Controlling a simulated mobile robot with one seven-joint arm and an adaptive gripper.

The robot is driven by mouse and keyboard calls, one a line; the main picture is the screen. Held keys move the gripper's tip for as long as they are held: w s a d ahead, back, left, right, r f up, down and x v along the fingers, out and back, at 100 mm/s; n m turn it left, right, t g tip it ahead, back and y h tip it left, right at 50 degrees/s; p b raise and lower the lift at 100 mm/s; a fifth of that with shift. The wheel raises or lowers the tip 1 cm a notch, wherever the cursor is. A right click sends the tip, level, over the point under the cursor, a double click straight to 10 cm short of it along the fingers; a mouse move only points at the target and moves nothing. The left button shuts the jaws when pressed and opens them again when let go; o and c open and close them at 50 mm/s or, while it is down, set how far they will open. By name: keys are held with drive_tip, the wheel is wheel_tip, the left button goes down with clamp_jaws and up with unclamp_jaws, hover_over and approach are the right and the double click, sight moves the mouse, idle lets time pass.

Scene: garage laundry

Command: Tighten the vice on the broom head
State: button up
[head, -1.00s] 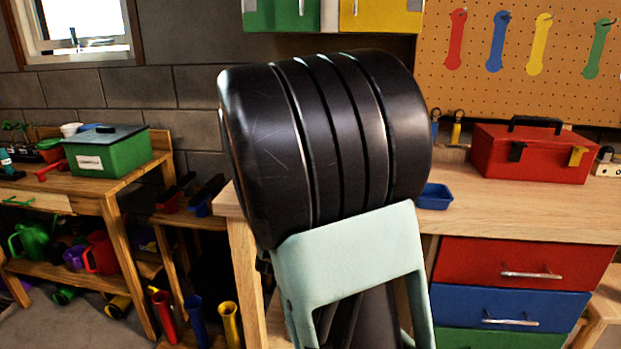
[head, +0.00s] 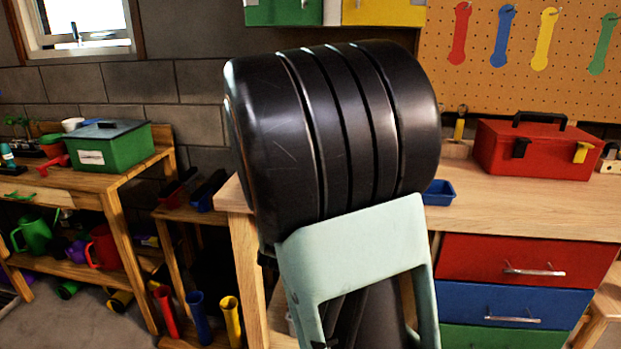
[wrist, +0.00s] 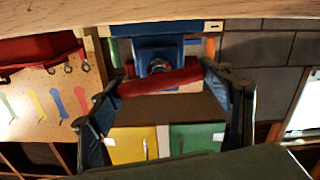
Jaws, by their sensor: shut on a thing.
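In the wrist view, which looks upside down, a blue vice (wrist: 157,46) stands at the workbench edge. A red bar (wrist: 160,82), apparently its handle, crosses in front of it. My gripper (wrist: 158,79) has one dark finger at each end of the bar and is shut on it, the fingers spread about its length. I cannot make out the broom head in either view. In the head view my arm hides the vice, the bar and my gripper.
The workbench top (head: 530,205) carries a red toolbox (head: 535,150) and a small blue tray (head: 438,193) right of my arm. A side table with a green box (head: 108,147) stands left. Yellow and green cabinets (wrist: 197,138) hang on the wall.

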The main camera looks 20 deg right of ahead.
drive_tip(key=shift+f+m+b, duration=0.15)
drive_tip(key=shift+m+b, duration=1)
drive_tip(key=shift+m, duration=0.25)
drive_tip(key=shift+r, duration=0.2)
drive_tip(key=o, duration=1.2)
drive_tip(key=shift+c, duration=0.2)
drive_tip(key=v, duration=0.7)
drive_tip(key=shift+s+a, duration=0.15)
drive_tip(key=shift+s, duration=0.1)
